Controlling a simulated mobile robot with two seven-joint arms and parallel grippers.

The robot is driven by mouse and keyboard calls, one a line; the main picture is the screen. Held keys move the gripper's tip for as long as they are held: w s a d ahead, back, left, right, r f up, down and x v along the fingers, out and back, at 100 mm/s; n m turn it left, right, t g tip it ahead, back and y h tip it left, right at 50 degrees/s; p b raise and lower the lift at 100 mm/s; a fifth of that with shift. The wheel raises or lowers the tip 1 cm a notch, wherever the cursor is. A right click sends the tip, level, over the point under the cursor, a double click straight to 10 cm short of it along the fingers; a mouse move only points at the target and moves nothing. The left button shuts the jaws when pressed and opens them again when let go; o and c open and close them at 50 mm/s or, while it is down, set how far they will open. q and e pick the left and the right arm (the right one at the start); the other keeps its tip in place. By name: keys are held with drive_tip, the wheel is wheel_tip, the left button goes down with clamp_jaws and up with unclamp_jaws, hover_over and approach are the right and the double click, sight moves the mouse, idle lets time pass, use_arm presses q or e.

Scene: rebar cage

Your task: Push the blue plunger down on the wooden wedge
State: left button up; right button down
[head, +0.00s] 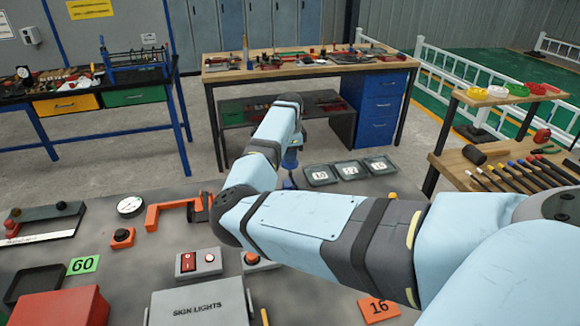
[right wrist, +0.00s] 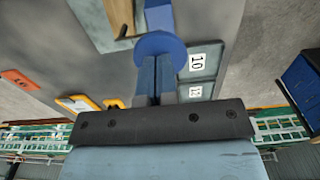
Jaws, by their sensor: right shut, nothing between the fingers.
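The blue plunger (right wrist: 168,43) shows in the right wrist view as a round blue disc with a blue shaft running away behind it. My right gripper (right wrist: 155,62) is shut and empty, its fingertips overlapping the disc's near edge; I cannot tell whether they touch it. A tan wooden piece (right wrist: 122,16), likely part of the wedge, shows beside the shaft. In the head view my right gripper (head: 290,165) points down over the grey table, with a small blue part (head: 288,183) just below it. My forearm hides most of that spot, including the wedge. My left gripper is out of view.
Numbered grey trays (head: 351,171) stand close to the right of the gripper. An orange bracket (head: 166,214), a dial gauge (head: 130,206), a red switch box (head: 198,264) and a sign-lights box (head: 200,307) occupy the table. A workbench (head: 300,70) stands behind.

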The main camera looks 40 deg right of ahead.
drive_tip(key=shift+f, duration=1.15)
drive_tip(key=shift+r, duration=0.1)
idle(0.3)
wheel_tip(320, 180, up, 5)
drive_tip(key=p, duration=0.5)
drive_tip(key=shift+r, duration=0.1)
drive_tip(key=shift+r+p, duration=0.65)
drive_tip(key=shift+p, duration=0.05)
drive_tip(key=shift+r, duration=0.25)
drive_tip(key=shift+f, duration=0.1)
